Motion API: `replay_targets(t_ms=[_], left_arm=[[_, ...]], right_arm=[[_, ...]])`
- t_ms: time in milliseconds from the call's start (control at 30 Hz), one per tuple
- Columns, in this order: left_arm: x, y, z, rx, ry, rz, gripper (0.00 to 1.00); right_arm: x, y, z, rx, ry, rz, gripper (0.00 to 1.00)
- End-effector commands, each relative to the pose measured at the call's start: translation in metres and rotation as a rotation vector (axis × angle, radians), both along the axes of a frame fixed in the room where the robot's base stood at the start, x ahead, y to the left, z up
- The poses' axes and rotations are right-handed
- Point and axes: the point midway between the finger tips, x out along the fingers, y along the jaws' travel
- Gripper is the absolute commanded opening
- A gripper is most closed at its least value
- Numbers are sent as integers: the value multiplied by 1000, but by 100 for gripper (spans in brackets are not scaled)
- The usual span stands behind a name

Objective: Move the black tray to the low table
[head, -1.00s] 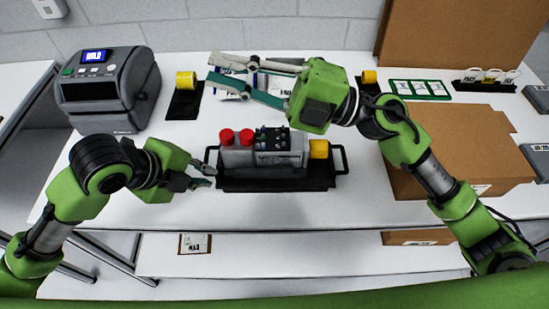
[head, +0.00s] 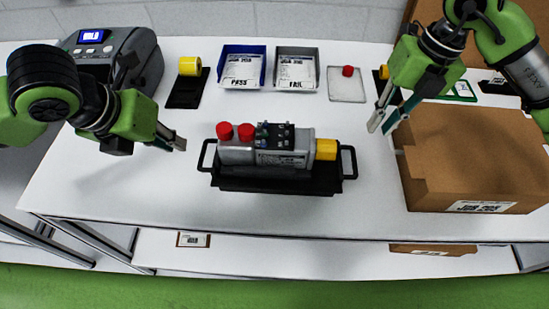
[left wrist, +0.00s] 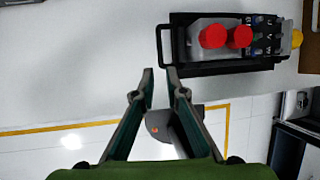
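The black tray (head: 240,185) has a loop handle at each end and lies flat on the white bench (head: 120,195). It carries a grey servo unit (head: 262,156) with two red caps and a yellow end. My left gripper (head: 180,144) is left of the tray's left handle, apart from it. The left wrist view shows its fingers (left wrist: 158,72) parted and empty, with the tray (left wrist: 215,70) beyond. My right gripper (head: 380,130) has its fingers parted, right of and behind the tray's right handle, beside a cardboard box. I cannot identify the low table for certain.
A lower white surface (head: 330,255) shows below the bench's front edge. The cardboard box (head: 470,150) stands on the right. A label printer (head: 120,60), blue bin (head: 243,68), grey bin (head: 296,70) and clear tray with a red cap (head: 347,85) line the back. Bench left of the tray is clear.

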Motion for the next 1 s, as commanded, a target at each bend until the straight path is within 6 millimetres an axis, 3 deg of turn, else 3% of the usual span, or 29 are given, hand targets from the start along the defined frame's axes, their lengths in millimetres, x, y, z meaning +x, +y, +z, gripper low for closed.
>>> replay_targets(t_ms=[233, 367, 1000], left_arm=[[1, -1, -2, -2, 0, 1, 12], [4, -3, -11, -4, 3, 1, 12], [46, -24, -113, -3, 2, 3, 12]], right_arm=[[-1, 1, -2, 3, 2, 2, 15], [-1, 4, -13, 4, 4, 4, 15], [0, 24, -122, 5, 3, 5, 15]])
